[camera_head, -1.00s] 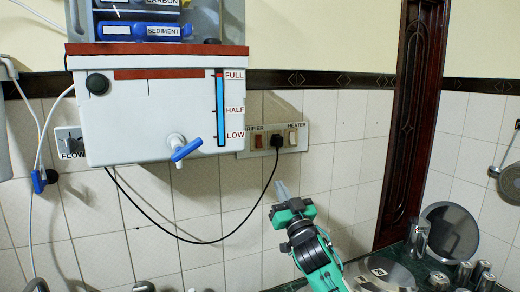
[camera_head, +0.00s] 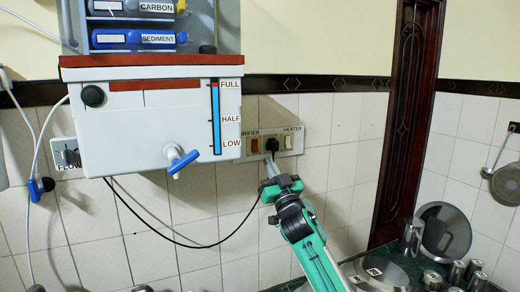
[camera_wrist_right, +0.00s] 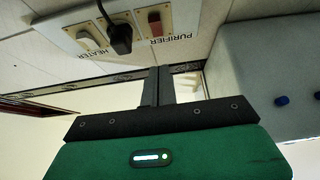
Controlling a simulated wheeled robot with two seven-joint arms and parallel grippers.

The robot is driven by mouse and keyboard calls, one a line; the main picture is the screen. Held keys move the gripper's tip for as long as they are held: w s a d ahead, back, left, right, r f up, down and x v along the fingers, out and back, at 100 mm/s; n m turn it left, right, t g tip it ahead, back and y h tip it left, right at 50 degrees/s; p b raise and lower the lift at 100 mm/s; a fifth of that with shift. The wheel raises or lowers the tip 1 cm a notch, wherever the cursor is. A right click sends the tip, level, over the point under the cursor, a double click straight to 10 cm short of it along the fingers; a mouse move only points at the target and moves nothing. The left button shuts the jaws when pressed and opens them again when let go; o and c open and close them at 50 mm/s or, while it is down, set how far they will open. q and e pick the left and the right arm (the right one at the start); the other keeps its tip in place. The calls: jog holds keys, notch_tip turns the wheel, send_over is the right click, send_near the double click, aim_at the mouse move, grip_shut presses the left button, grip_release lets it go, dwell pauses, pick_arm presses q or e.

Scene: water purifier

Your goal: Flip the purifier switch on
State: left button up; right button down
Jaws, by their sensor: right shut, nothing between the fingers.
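The white switch panel (camera_head: 306,139) is on the tiled wall right of the purifier (camera_head: 140,135). Its reddish-brown purifier switch (camera_head: 254,146) is left of the black plug, with the label partly hidden by the purifier. In the right wrist view, the purifier switch (camera_wrist_right: 155,23) shows above its PURIFIER label. My right gripper (camera_head: 269,163) is shut and empty, with its tips just below the panel, slightly right of the purifier switch. In the wrist view its fingers (camera_wrist_right: 157,75) are together and appear apart from the switch. My left gripper is out of view.
A black plug (camera_head: 271,147) with a hanging cord (camera_head: 230,235) sits between the purifier switch and the pale heater switch (camera_head: 289,142). Metal cookware (camera_head: 443,231) stands on the counter at lower right.

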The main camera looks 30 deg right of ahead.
aim_at(255, 144)
jog(key=shift+w+d+r+p, duration=0.15)
jog(key=shift+w+p, duration=0.35)
jog(key=shift+w, duration=0.7)
jog(key=shift+w+r+p, duration=0.3)
jog(key=shift+w+p, duration=0.25)
jog(key=shift+w, duration=0.7)
jog(key=shift+w+d+r+p, duration=0.15)
jog(key=shift+w+p, duration=0.35)
jog(key=shift+w, duration=0.7)
jog(key=shift+a, duration=0.1)
